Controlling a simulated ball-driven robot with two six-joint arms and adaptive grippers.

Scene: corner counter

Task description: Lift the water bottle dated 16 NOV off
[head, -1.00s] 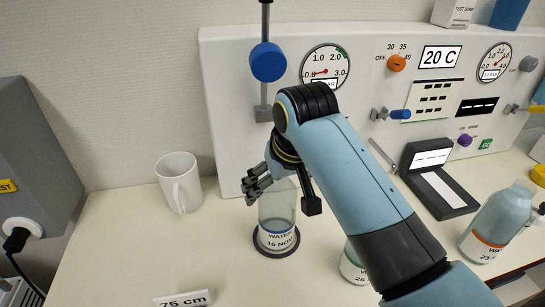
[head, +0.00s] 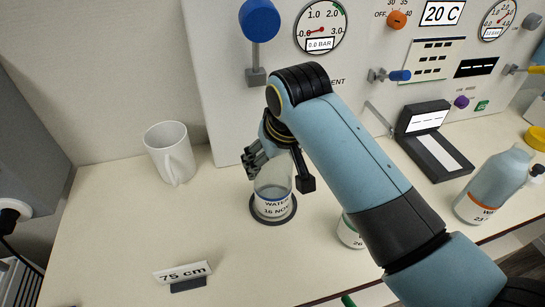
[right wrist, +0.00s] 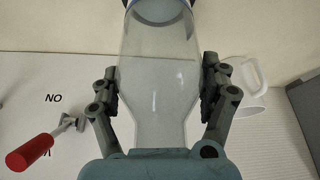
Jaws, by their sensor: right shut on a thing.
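The water bottle dated 16 NOV (head: 273,204) is clear with a blue-edged label. It stands upright on a dark round ring (head: 258,218) on the counter, with no clear gap beneath it. My right gripper (head: 279,170) is shut on its upper part, and its arm hides the bottle's top in the head view. In the right wrist view the clear bottle (right wrist: 158,75) lies between the two fingers of the right gripper (right wrist: 160,92), one on each side. My left gripper is not in view.
A white mug (head: 169,152) stands left of the bottle. A 75 cm sign (head: 183,273) is in front. Another bottle (head: 347,232) stands close on the right, partly behind my arm. A blue-grey bottle (head: 494,184) is farther right. The panel (head: 222,100) rises behind.

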